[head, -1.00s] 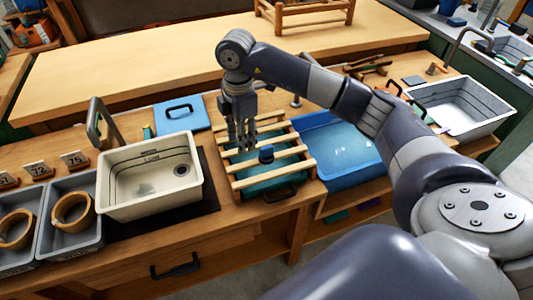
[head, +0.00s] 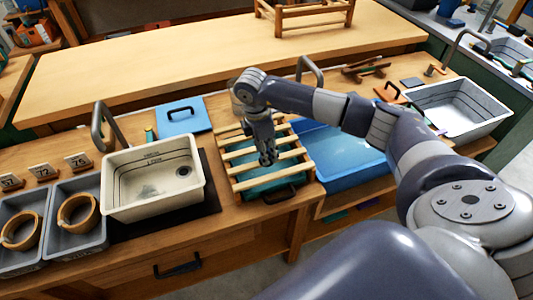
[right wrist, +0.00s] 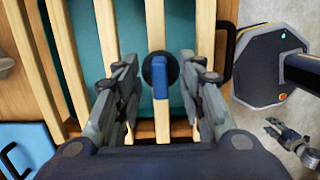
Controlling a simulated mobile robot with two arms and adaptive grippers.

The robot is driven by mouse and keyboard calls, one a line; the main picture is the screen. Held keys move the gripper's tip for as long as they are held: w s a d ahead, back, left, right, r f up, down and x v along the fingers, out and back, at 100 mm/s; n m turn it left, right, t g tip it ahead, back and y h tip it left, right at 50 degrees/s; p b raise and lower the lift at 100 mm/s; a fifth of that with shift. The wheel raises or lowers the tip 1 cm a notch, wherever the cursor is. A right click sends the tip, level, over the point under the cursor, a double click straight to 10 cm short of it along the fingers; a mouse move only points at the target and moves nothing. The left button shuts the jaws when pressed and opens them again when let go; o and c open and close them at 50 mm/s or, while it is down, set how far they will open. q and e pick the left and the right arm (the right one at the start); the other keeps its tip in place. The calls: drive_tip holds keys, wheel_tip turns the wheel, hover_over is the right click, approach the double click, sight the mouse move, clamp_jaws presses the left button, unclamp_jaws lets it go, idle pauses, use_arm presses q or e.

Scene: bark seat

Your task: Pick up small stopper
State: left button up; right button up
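The small stopper (right wrist: 160,80) has a dark round disc and a blue upright grip. It sits on a slat of the wooden rack (head: 246,184) over a teal tray. In the right wrist view it lies between the two fingers of my right gripper (right wrist: 163,115), with a gap on each side. The right gripper is open and points down; in the head view the gripper (head: 267,158) covers most of the stopper.
A cream basin (head: 119,200) stands left of the rack, and a blue basin (head: 345,178) stands right of it. A blue lid (head: 181,121) lies behind. Grey bins (head: 79,246) with wooden rings are at far left.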

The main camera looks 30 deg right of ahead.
drive_tip(key=shift+f, duration=0.45)
drive_tip(key=shift+c, duration=0.3)
clamp_jaws()
drive_tip(key=shift+r, duration=0.1)
